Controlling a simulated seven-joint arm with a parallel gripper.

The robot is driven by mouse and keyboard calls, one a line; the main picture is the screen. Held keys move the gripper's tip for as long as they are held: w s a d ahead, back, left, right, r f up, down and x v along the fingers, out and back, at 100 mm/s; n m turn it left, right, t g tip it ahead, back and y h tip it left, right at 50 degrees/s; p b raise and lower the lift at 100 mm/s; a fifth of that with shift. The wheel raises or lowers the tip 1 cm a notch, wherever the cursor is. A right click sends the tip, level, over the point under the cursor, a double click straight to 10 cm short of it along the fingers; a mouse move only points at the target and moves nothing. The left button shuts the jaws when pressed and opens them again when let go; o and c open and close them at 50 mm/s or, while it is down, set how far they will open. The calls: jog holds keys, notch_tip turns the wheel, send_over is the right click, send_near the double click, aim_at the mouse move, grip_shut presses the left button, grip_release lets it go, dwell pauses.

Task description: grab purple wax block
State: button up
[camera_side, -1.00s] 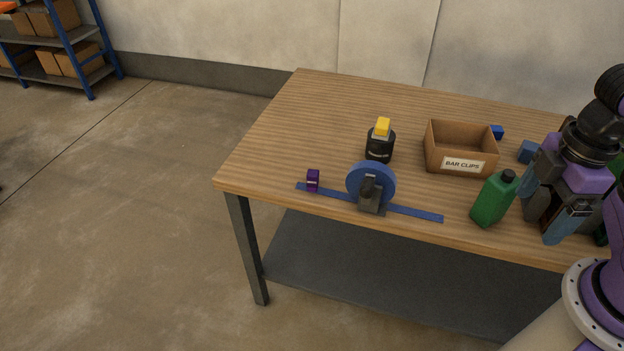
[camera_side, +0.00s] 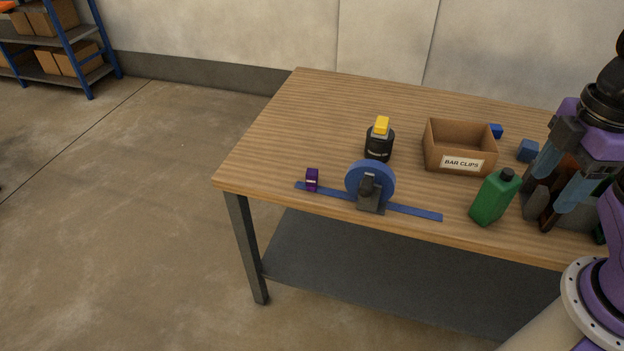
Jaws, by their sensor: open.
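The purple wax block (camera_side: 312,179) is a small dark purple block with a light band. It sits near the left front edge of the table, by the left part of a flat blue strip (camera_side: 415,213). Whether it rests on the strip or just behind it I cannot tell. My gripper (camera_side: 541,203) is at the right of the picture, fingers pointing down, open. It is well to the right of the block, beyond the green bottle. Nothing shows between its fingers, though the gap is partly hidden.
A blue disc on a grey stand (camera_side: 370,186) stands just right of the block. Behind are a black container with a yellow block (camera_side: 379,143) and a BAR CLIPS box (camera_side: 460,147). A green bottle (camera_side: 495,198) stands near my gripper. The table's back left (camera_side: 310,110) is clear.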

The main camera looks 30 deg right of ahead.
jog(key=w+a+n+t+h, duration=0.45)
jog(key=w+a+n, duration=0.35)
jog(key=w+a, duration=0.6)
jog(key=w+a+n+t+h, duration=0.4)
jog(key=w+a+n+t, duration=0.3)
jog(key=w+a, duration=0.65)
jog(key=n, duration=0.1)
send_near(313, 180)
jog(key=shift+g, duration=0.45)
jog(key=x, duration=0.7)
jog(key=shift+w+d+r, duration=0.1)
jog(key=shift+w+d, duration=0.05)
jog(key=shift+w, duration=0.3)
jog(key=shift+a+x, duration=0.15)
jog(key=shift+x, duration=1.3)
jog(key=shift+a+x, duration=0.15)
jog(key=shift+x, duration=1.25)
jog(key=shift+w, duration=0.15)
jog(key=c, duration=1)
